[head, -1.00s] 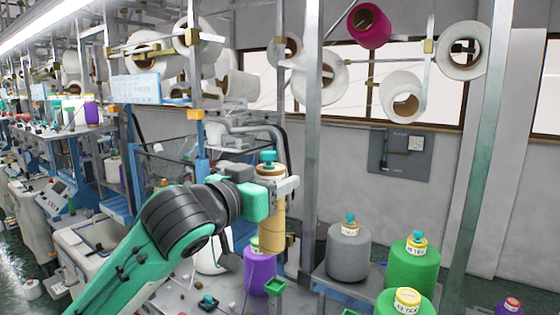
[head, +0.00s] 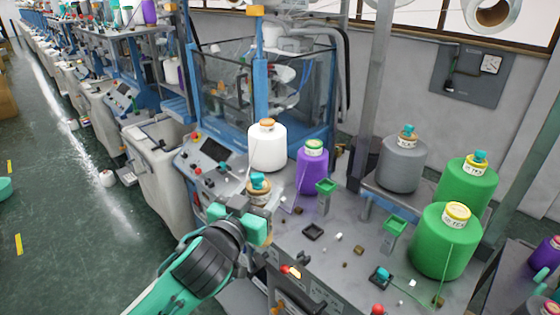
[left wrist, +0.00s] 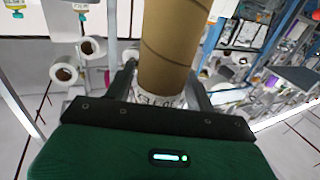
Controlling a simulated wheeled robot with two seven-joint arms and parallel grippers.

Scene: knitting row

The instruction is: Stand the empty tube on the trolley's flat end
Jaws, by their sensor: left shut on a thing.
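My left gripper (head: 260,208) is shut on a brown cardboard tube (head: 258,194) that has a teal piece at its top. It holds the tube upright at the left edge of the grey worktop; most of the tube's lower part is hidden behind the gripper. In the left wrist view the bare brown tube (left wrist: 172,45) shows between the fingers (left wrist: 162,92), with a white printed band near the palm. My right gripper is not in view. I cannot tell the trolley's flat end for sure; a dark surface with purple cones (head: 548,250) shows at the right edge.
White (head: 267,150), purple (head: 312,170), grey (head: 402,165) and green (head: 446,240) yarn cones stand on and beside the grey worktop (head: 330,270). Small green holders (head: 326,190) and loose bits lie among them. Open green floor (head: 80,240) runs along the left.

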